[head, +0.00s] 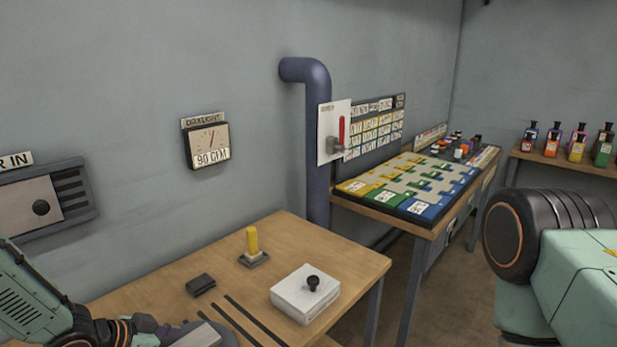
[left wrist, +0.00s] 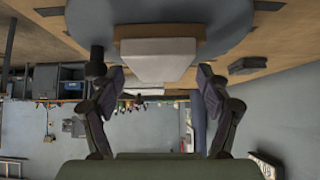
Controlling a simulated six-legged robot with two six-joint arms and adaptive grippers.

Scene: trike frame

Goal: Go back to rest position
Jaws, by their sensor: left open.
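My left gripper (head: 160,328) shows at the bottom left of the head view, low by the front of the wooden table. In the left wrist view my left gripper (left wrist: 160,76) has its two fingers spread wide apart. A pale block (left wrist: 155,58) on a brown base shows beyond the fingertips, with a gap on each side, so it is not gripped. A pale-topped item (head: 200,336) lies just right of the gripper in the head view, cut off by the frame edge. My right gripper is not in view.
The wooden table (head: 225,250) carries a white box with a black knob (head: 306,293), a yellow peg on a base (head: 253,246), a small dark block (head: 200,284) and dark strips. A sloped colored board (head: 415,185) and bottles (head: 577,143) stand farther right. A pipe (head: 317,150) runs down the wall.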

